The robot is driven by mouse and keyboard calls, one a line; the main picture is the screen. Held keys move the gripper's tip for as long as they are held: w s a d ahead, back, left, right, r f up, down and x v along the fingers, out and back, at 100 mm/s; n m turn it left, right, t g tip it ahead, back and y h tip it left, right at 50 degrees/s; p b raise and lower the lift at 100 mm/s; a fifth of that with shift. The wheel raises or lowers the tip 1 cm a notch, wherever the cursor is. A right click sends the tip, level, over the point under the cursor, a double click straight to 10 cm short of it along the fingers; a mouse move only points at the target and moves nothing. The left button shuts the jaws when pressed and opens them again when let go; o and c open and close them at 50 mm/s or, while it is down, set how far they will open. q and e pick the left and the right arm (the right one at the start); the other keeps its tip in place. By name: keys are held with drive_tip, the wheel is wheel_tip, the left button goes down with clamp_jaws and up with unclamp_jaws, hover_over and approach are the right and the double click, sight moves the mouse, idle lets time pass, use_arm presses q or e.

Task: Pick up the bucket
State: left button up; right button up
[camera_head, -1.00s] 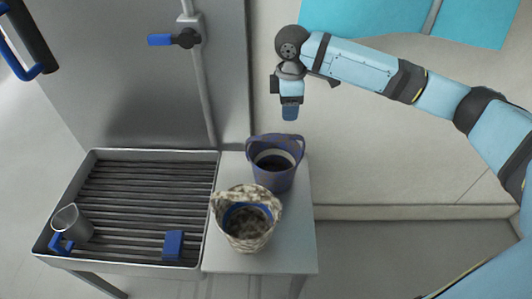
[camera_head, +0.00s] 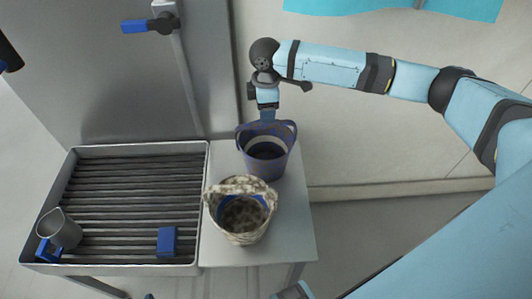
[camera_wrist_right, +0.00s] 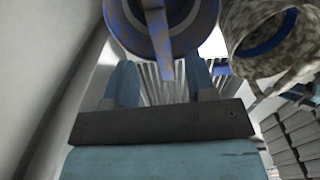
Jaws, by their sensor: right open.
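A blue bucket (camera_head: 267,168) stands upright on the grey table, with a raised handle and a dark inside. A mottled beige-and-brown bucket (camera_head: 239,235) with a blue inner band stands just in front of it. My right gripper (camera_head: 267,116) points down at the far rim and handle of the blue bucket. In the right wrist view, the open fingers (camera_wrist_right: 160,83) stand apart, with the blue bucket (camera_wrist_right: 197,35) just beyond them and its handle strip crossing between them. I cannot tell whether they touch it. The mottled bucket (camera_wrist_right: 272,65) is at the right there. My left gripper is not in view.
A slatted metal tray (camera_head: 135,147) adjoins the table's left side. It holds a grey jug (camera_head: 62,230) and a blue block (camera_head: 167,242). A metal panel with a pipe and blue-handled valve (camera_head: 137,26) stands behind. The table's front right (camera_head: 290,235) is clear.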

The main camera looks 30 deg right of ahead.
wheel_tip(320, 180, down, 5)
drive_tip(key=shift+s+r, duration=0.1)
drive_tip(key=shift+r, duration=0.05)
clamp_jaws()
drive_tip(key=shift+r, duration=0.1)
